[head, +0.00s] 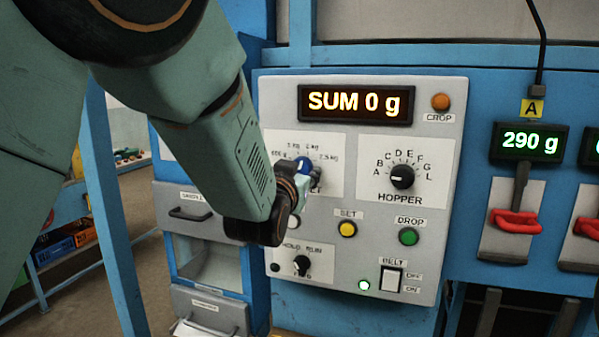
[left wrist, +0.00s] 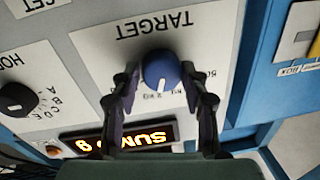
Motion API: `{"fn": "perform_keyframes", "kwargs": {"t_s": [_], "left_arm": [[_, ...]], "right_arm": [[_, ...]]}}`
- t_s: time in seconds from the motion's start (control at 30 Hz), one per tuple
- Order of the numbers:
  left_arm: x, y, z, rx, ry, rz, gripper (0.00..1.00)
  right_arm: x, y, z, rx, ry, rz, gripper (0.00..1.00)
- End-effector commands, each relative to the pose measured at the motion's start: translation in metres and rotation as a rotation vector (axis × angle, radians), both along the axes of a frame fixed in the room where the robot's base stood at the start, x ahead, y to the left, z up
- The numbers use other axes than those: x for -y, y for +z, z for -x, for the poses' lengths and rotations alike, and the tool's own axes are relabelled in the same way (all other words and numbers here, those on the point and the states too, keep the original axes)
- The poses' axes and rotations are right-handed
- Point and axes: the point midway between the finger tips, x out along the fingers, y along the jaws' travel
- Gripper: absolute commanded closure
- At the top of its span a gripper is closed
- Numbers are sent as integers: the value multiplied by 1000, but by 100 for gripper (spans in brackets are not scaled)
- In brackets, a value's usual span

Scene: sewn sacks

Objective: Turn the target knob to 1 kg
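The blue target knob (head: 303,164) sits on a white plate at the upper left of the grey control panel. In the left wrist view, upside down, the knob (left wrist: 161,70) shows a white mark pointing down, toward the scale's top. The labels around it are partly hidden and too small to read surely; which one the mark meets I cannot tell. My left gripper (head: 312,178) is at the knob. In the wrist view its two dark fingers (left wrist: 160,78) stand apart on either side of the knob, with narrow gaps. My right gripper is not in view.
The panel (head: 360,278) also has a display reading SUM 0 g (head: 356,103), a HOPPER knob (head: 402,176), a yellow SET button (head: 347,229), a green DROP button (head: 408,236), a lower mode knob (head: 301,265) and a BELT switch (head: 391,280).

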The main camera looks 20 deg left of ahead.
Motion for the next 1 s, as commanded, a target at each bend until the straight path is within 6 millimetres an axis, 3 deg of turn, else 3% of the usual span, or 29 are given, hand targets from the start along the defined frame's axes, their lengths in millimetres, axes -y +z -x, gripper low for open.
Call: {"fn": "perform_keyframes", "kwargs": {"t_s": [0.37,0.67,1.0], "left_arm": [[0,-1,-2,-1,-1,-1,90],[0,-1,-2,-3,-1,47,90],[0,0,-2,-10,-2,282,90]], "right_arm": [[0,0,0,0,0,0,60],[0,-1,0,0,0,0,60],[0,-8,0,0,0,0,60]]}}
